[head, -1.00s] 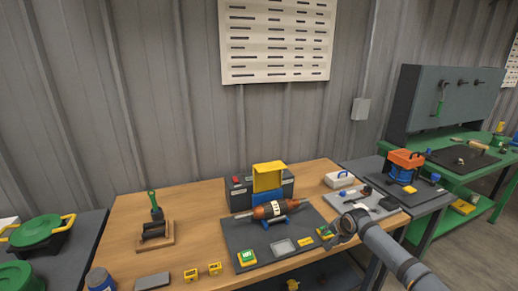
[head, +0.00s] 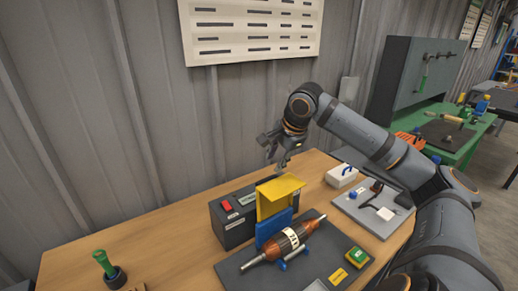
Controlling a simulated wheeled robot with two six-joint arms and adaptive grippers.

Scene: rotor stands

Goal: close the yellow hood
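The yellow hood (head: 277,198) stands raised on the blue rotor stand (head: 270,229), its upper panel jutting out at the top. A rotor (head: 286,242) with copper-brown ends and a pale middle band lies in front of it, uncovered. My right gripper (head: 278,160) is in the air above and behind the hood, apart from it, pointing down. Its fingers look spread, with nothing seen between them. My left gripper is not in view.
A white case (head: 341,175) and a grey tray (head: 350,207) are to the right. The table's left part is mostly clear.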

